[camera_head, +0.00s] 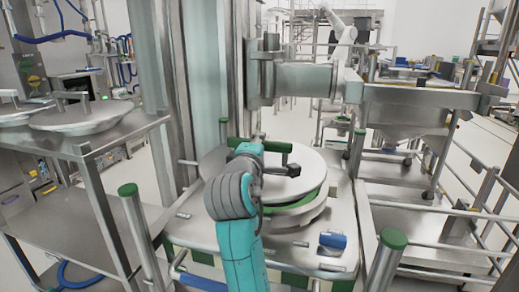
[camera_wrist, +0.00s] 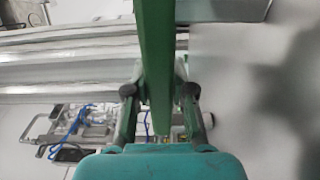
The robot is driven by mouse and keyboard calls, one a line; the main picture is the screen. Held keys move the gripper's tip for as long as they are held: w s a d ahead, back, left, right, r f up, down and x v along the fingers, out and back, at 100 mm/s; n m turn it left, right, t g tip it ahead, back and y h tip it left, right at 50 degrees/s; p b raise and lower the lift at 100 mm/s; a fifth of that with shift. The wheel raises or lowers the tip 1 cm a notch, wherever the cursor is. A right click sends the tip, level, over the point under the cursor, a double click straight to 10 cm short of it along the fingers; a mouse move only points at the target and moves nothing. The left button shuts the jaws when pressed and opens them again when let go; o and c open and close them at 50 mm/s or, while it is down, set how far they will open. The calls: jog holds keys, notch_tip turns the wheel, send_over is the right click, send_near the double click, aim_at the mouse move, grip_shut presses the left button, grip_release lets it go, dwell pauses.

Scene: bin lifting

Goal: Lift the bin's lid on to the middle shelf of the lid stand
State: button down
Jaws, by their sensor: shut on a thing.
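The bin's lid (camera_head: 309,170) is a round, pale metal disc with a green bar handle (camera_head: 278,148) across its top. It lies level over the bin, whose green rim (camera_head: 296,208) shows just below the lid's front edge; I cannot tell whether the lid touches it. My gripper (camera_wrist: 158,92) is shut on the green handle (camera_wrist: 156,45), which runs between its fingers in the wrist view.
Round lids (camera_head: 82,117) with handles occupy the stand's top. Green-capped posts (camera_head: 392,240) rise at the front corners around the bin. A steel column with a thick horizontal arm (camera_head: 305,80) stands behind the bin. A blue roller (camera_head: 333,240) lies at front right.

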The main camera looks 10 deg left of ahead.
jog(key=shift+r, duration=1.85)
jog(key=shift+s, duration=0.1)
